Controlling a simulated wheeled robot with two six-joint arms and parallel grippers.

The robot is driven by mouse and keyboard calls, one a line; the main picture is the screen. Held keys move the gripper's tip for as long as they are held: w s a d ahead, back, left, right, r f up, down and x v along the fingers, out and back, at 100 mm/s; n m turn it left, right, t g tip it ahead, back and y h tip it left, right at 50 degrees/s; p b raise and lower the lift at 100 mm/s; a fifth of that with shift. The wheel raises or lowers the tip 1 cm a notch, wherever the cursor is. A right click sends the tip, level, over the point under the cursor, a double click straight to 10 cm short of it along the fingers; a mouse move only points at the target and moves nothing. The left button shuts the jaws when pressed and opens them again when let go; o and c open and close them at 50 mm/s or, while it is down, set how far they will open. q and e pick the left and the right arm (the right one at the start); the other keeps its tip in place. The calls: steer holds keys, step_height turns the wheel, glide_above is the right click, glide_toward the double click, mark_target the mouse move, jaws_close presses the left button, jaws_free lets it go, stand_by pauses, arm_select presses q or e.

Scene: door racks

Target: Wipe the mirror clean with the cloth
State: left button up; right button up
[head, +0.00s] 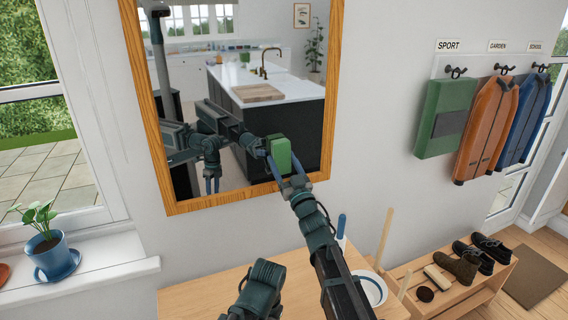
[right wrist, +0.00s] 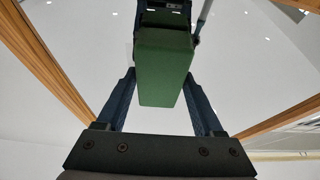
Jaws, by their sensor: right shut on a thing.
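The mirror (head: 185,70) hangs on the white wall in a wooden frame, at the upper middle of the head view. It reflects a kitchen and my own arms. I cannot make out any dirt on the glass. My right gripper (head: 284,164) is shut on the green cloth (head: 279,152), a thick block in front of the mirror's lower right part. The cloth (right wrist: 163,70) also sits between the fingers in the right wrist view, with reflected gripper parts behind it. I cannot tell whether it touches the glass. My left gripper is not directly visible; a gripper's reflection hangs in the mirror.
A wooden table (head: 205,294) stands below the mirror, with a white bowl (head: 371,290) near its right end. A potted plant (head: 43,236) stands on the left windowsill. A shoe rack (head: 468,291) and hanging coats (head: 487,128) are at the right.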

steer(key=shift+w+a, duration=0.1)
steer(key=shift+w, duration=0.05)
steer(key=shift+w+d, duration=0.2)
steer(key=shift+d, duration=0.45)
steer(key=shift+w+d, duration=0.25)
steer(key=shift+d, duration=0.35)
steer(key=shift+w+d, duration=0.2)
steer(key=shift+d, duration=0.45)
steer(key=shift+w, duration=0.15)
steer(key=shift+s+a, duration=0.3)
steer(key=shift+a, duration=0.35)
steer(key=shift+s+a, duration=0.3)
steer(key=shift+a, duration=0.3)
steer(key=shift+s+a, duration=0.3)
steer(key=shift+a, duration=0.35)
steer(key=shift+s, duration=0.1)
steer(key=shift+s+d, duration=0.4)
steer(key=shift+s, duration=0.5)
steer(key=shift+s+d, duration=0.4)
steer(key=shift+s, duration=0.5)
steer(key=shift+s+d, duration=0.4)
steer(key=shift+s, duration=0.5)
